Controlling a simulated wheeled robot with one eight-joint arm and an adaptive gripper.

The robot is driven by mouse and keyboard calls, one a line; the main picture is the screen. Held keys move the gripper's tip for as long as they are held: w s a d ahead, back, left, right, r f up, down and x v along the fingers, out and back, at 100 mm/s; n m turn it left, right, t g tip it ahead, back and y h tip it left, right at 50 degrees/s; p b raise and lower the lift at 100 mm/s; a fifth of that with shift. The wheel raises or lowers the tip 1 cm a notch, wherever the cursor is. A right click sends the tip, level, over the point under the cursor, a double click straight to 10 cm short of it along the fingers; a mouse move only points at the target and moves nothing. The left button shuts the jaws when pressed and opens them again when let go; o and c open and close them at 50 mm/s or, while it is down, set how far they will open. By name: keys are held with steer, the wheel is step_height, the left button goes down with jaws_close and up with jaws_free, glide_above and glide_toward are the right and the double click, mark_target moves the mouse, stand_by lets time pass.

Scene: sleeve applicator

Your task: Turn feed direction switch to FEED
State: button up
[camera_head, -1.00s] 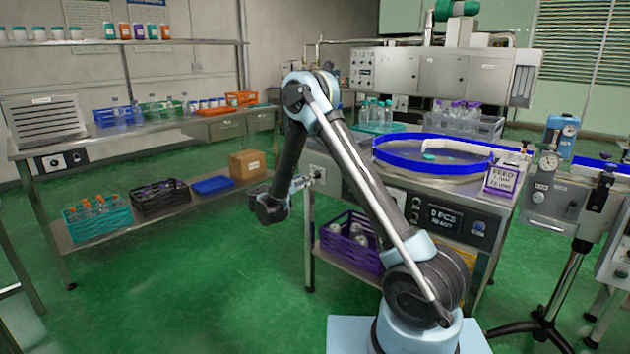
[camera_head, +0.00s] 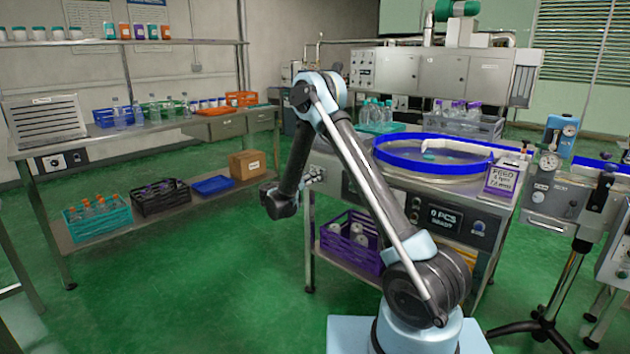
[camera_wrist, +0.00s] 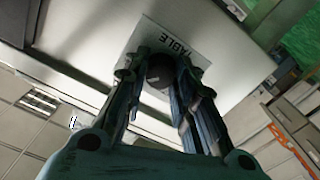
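In the wrist view a dark round knob (camera_wrist: 160,72) sits on a pale label plate on a grey metal panel. Part of the upside-down lettering reads "ABLE"; no FEED marking or knob setting is readable there. My gripper (camera_wrist: 156,66) has its fingers spread on both sides of the knob, and contact cannot be told. A purple-framed sign (camera_head: 502,180) on the machine begins with "FEED".
A purple crate (camera_head: 350,240) stands on the machine's lower shelf, below my gripper. A long workbench (camera_head: 165,135) with bottles and crates is at the left. The green floor between is clear. A pole-mounted device (camera_head: 555,190) stands at the right.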

steer(key=shift+d, duration=0.55)
steer(key=shift+a, duration=0.45)
steer(key=shift+n, duration=0.4)
steer(key=shift+a+f+n, duration=0.1)
steer(key=shift+a+n, duration=0.05)
steer(key=shift+n, duration=4.05)
steer(key=shift+a+n, duration=0.1)
steer(key=shift+n, duration=4.1)
steer(key=o, duration=1.1)
